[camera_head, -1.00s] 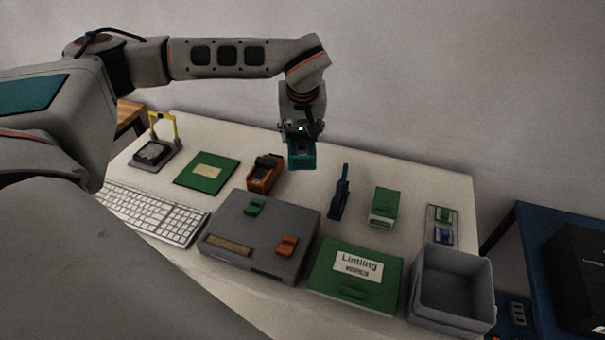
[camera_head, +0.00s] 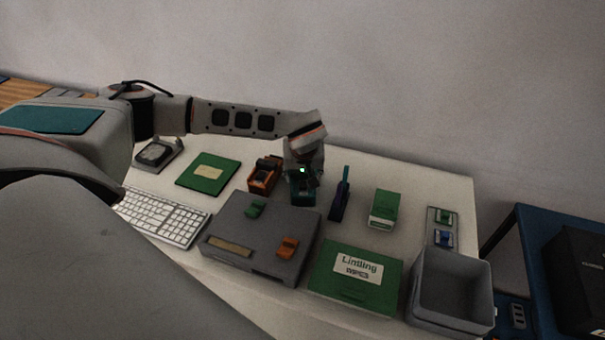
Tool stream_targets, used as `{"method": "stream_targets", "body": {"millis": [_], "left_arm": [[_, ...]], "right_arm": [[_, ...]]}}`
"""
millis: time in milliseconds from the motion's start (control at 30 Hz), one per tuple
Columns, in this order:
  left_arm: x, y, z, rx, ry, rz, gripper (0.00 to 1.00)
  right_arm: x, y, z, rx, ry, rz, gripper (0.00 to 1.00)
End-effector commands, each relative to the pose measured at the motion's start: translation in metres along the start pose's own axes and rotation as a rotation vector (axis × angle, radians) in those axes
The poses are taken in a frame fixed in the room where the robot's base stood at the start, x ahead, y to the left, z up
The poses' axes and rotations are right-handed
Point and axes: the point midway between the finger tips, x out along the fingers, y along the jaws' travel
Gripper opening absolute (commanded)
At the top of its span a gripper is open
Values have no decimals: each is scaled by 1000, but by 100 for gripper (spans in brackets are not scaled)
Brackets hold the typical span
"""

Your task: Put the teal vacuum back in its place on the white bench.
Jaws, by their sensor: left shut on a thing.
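The teal vacuum (camera_head: 303,196) is a small dark teal block low over the white bench (camera_head: 405,165), between an orange device (camera_head: 264,175) and a purple and blue upright thing (camera_head: 339,195). My left gripper (camera_head: 303,182) is shut on the vacuum from above and hides its upper part. I cannot tell whether the vacuum touches the bench. My right gripper is not in view.
A grey case (camera_head: 260,237) lies just in front of the vacuum. A green labelled box (camera_head: 355,278) and a grey bin (camera_head: 450,290) stand front right, a small green box (camera_head: 384,208) to the right. A keyboard (camera_head: 160,216) and green board (camera_head: 207,177) lie left.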

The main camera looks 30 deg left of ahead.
Motion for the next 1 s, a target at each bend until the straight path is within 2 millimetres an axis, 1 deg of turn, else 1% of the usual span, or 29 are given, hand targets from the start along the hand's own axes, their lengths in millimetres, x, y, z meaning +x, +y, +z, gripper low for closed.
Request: {"method": "stream_targets", "body": {"millis": [167,300,333,367,400,767,867,967,1000], "left_arm": [[-1,1,-2,-1,3,2,31],[2,1,0,-1,3,2,31],[2,0,0,-1,1,0,54],[2,0,0,-1,1,0,61],[2,0,0,0,1,0,65],[0,0,-1,-1,1,1,65],[-8,1,-2,-1,2,2,65],[-24,1,-2,0,4,3,65],[-32,1,-2,0,5,4,65]], "right_arm": [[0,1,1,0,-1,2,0],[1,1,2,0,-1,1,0],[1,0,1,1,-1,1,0],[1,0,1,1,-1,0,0],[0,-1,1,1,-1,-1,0],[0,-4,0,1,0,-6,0],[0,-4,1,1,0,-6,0],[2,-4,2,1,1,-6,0],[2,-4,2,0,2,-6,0]]}}
